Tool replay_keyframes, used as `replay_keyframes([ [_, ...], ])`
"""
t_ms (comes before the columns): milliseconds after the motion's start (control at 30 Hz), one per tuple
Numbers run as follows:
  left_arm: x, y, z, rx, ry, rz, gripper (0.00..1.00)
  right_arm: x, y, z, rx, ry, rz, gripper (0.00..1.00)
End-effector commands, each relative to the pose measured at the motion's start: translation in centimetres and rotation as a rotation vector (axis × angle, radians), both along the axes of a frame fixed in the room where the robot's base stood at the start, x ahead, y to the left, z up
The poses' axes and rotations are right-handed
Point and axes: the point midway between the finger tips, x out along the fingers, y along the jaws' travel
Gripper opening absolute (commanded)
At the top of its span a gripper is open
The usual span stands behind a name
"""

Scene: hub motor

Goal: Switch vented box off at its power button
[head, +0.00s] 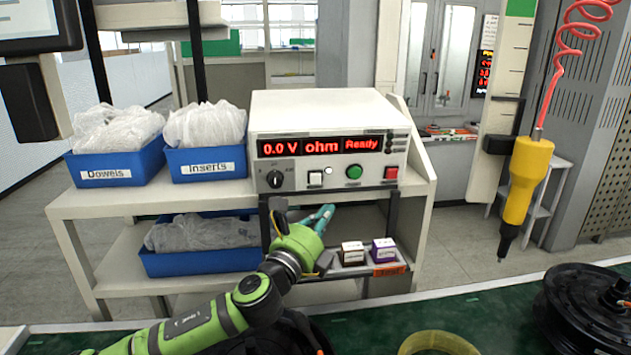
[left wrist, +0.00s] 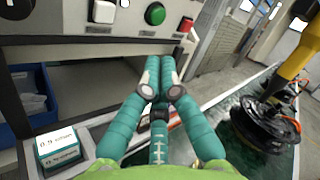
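The box is a pale cabinet (head: 325,110) on the top shelf of the bench. Its lit red display (head: 330,146) reads 0.0 V, ohm, Ready. Below are a dark knob (head: 275,179), a white button (head: 315,178), a green button (head: 354,172) and a red button (head: 391,173). I cannot read which is for power. The left wrist view shows the green button (left wrist: 155,14) and red button (left wrist: 186,25) beyond my fingers. My left gripper (head: 326,214) is below the front panel, apart from the buttons. Its teal fingers (left wrist: 162,68) are together and empty. My right gripper is not in view.
Blue bins labelled Dowels (head: 115,166) and Inserts (head: 206,162) stand left of the box. Two small cartons (head: 367,252) sit on the shelf below. A yellow hanging tool (head: 526,180) is at the right. A dark motor (head: 590,305) lies on the green table.

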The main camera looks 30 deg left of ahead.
Motion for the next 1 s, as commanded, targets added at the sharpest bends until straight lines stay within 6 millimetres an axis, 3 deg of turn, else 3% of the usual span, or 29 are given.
replay_keyframes([
  [600, 5.9, 4.5, 1.1, 0.001, 0.001, 0.002, 0.0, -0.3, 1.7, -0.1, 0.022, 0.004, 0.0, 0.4],
  [1000, 6.8, 5.1, 1.2, 0.0, 0.001, 0.001, 0.0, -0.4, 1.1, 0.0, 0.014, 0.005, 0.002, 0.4],
])
